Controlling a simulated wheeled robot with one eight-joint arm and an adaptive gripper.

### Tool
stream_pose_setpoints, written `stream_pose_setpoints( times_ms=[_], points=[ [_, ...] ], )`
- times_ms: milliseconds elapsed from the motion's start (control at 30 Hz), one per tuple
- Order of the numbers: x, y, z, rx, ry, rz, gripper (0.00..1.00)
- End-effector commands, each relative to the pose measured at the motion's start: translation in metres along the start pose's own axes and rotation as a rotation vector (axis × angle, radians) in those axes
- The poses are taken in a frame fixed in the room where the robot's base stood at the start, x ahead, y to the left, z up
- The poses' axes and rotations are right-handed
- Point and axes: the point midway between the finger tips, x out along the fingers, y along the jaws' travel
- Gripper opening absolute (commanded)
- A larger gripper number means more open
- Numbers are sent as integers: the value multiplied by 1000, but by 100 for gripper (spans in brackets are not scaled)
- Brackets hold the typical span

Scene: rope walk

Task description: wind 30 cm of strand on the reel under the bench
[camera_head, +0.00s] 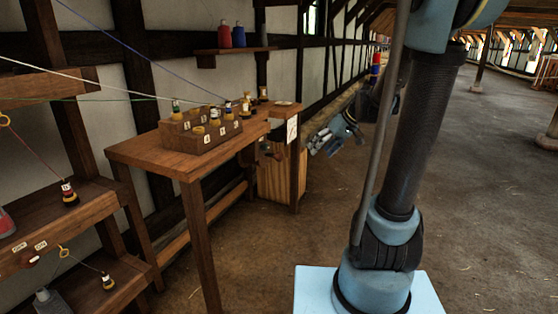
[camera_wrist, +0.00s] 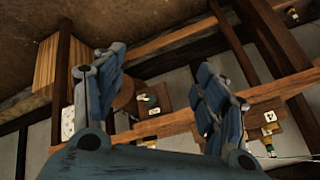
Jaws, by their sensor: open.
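The wooden bench (camera_head: 150,152) stands left of centre in the head view. A small dark round part with a knob (camera_head: 267,150) sits below its right end; it may be the reel, but is too small to tell. In the wrist view, a brown disc (camera_wrist: 124,95) with a green piece (camera_wrist: 147,101) beside it shows beyond and between my fingers; it looks like the reel. My gripper (camera_head: 320,141) is right of the bench end, pointing left, open and empty. Its two blue fingers (camera_wrist: 158,66) stand apart in the wrist view. No strand is visible between them.
A stepped box of numbered bobbins (camera_head: 202,135) stands on the bench. Blue, white and green strands cross the upper left. A rack (camera_head: 90,200) with more bobbins stands at left. A wooden box (camera_head: 280,178) stands under the bench end. The floor (camera_head: 480,210) at right is clear.

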Motion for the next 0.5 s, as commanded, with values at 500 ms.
stream_pose_setpoints(
  times_ms=[500],
  points=[
    [66, 64, -114, -224, 211, -169, 66]
  ],
)
